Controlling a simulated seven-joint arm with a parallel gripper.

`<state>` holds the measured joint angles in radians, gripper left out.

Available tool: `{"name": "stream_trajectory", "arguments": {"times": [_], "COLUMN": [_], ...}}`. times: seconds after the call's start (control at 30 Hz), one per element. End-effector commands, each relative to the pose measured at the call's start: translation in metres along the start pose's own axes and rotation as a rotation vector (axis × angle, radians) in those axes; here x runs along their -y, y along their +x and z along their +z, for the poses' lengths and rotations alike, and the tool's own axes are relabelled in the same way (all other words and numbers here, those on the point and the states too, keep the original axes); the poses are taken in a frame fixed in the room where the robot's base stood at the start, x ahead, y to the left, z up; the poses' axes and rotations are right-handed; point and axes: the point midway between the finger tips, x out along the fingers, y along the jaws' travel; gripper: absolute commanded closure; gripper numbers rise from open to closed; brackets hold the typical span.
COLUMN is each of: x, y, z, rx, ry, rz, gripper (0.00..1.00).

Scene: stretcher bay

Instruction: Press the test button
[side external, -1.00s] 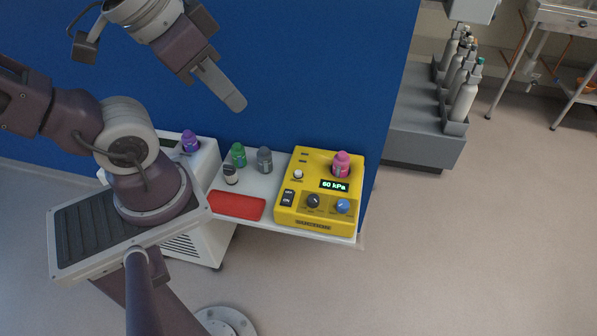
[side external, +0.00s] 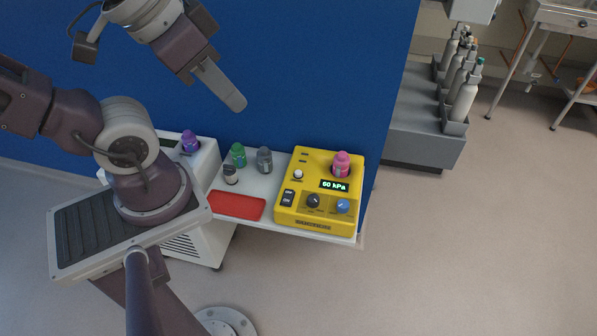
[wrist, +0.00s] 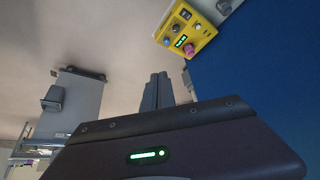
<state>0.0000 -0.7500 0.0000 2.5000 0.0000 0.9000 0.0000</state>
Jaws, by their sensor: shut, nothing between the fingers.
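A yellow suction unit (side external: 327,211) stands on the shelf; its display reads 60 kPa. A round white button (side external: 298,174) is on its upper left, with a label too small to read; I take it as the test button. A dark knob (side external: 313,201), a blue knob (side external: 343,206) and a dark rocker switch (side external: 288,198) are also on the panel. My gripper (side external: 236,104) is shut and empty, well above and left of the unit, touching nothing. In the wrist view its fingers (wrist: 157,90) are together, and the unit (wrist: 205,38) is beyond them at the upper right.
A blue wall (side external: 320,80) rises behind. Space above the unit is clear.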

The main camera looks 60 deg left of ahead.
Motion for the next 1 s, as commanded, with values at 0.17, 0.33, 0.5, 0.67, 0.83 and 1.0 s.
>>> {"name": "stream_trajectory", "arguments": {"times": [0.17, 0.33, 0.5, 0.67, 0.83, 1.0], "x": [0.0, 0.005, 0.035, 0.078, 0.125, 0.17], "y": [0.0, 0.005, 0.038, 0.087, 0.151, 0.223], "z": [0.0, -0.009, -0.057, -0.104, -0.135, -0.143], "rx": [0.0, 0.0, -0.009, -0.029, -0.05, -0.074], "ry": [0.0, -0.014, -0.08, -0.141, -0.197, -0.261], "rz": [0.0, -0.018, -0.108, -0.186, -0.221, -0.204], "gripper": [1.0, 1.0, 1.0, 1.0, 1.0, 1.0]}}
